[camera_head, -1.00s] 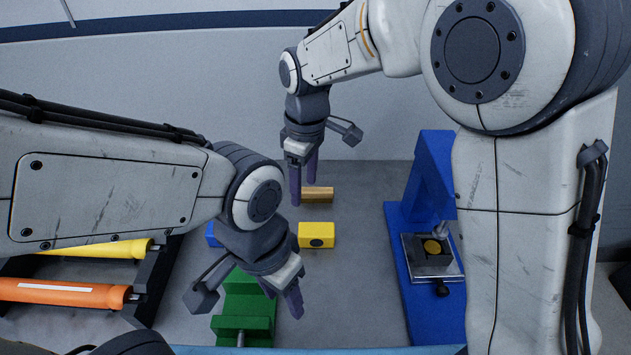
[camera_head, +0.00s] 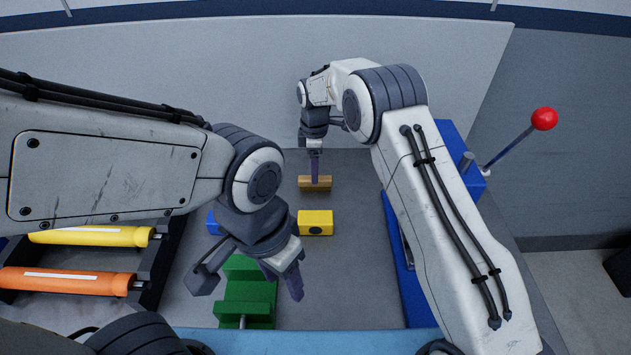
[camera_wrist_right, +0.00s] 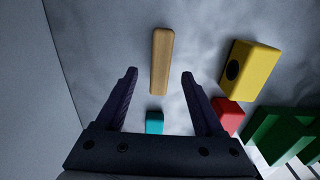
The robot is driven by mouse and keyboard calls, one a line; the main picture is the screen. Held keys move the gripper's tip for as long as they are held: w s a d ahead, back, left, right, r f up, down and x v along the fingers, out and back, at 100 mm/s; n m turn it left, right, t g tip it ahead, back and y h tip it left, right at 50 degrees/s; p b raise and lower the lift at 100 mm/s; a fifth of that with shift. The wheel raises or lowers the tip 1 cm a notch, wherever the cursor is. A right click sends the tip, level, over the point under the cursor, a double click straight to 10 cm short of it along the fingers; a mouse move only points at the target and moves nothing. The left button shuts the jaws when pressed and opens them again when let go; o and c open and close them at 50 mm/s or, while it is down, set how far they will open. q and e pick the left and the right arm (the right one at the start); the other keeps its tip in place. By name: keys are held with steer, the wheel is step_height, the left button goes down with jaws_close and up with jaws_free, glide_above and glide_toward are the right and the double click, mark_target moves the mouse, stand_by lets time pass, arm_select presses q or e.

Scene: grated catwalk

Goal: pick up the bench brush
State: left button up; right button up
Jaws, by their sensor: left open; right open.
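The bench brush appears as a light brown wooden bar (camera_head: 321,187) lying on the grey bench near the back wall. In the right wrist view the brush (camera_wrist_right: 162,50) lies lengthwise ahead of the jaws, lined up with the gap between the fingertips; no bristles are visible. My right gripper (camera_head: 314,181) is open and empty; its fingers overlap the brush in the head view, and contact cannot be told. It also shows in the right wrist view (camera_wrist_right: 160,74). My left gripper (camera_head: 296,292) is open and empty, over the bench beside the green vise.
A yellow block (camera_head: 316,217) lies in front of the brush, with a blue block (camera_head: 212,223) to its left. The green vise (camera_head: 248,292) stands nearer. The right wrist view shows red (camera_wrist_right: 229,112) and teal (camera_wrist_right: 154,121) pieces. A blue press (camera_head: 459,140) stands right, partly behind my arm.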

step_height(320, 180, down, 4)
steer(key=shift+s+a+r+p, duration=0.1)
steer(key=shift+r+p, duration=0.05)
steer(key=shift+p, duration=0.65)
steer(key=shift+f, duration=0.5)
jaws_close()
steer(key=shift+r, duration=0.1)
steer(key=r+p, duration=0.1)
steer(key=r, duration=0.1)
steer(key=r+p, duration=0.2)
steer(key=r, duration=0.1)
steer(key=shift+s+d, duration=0.2)
steer(key=s+d+r+p, duration=0.5)
steer(key=s+d+r, duration=0.1)
steer(key=s, duration=0.3)
steer(key=shift+d+p, duration=0.25)
steer(key=shift+p, duration=0.05)
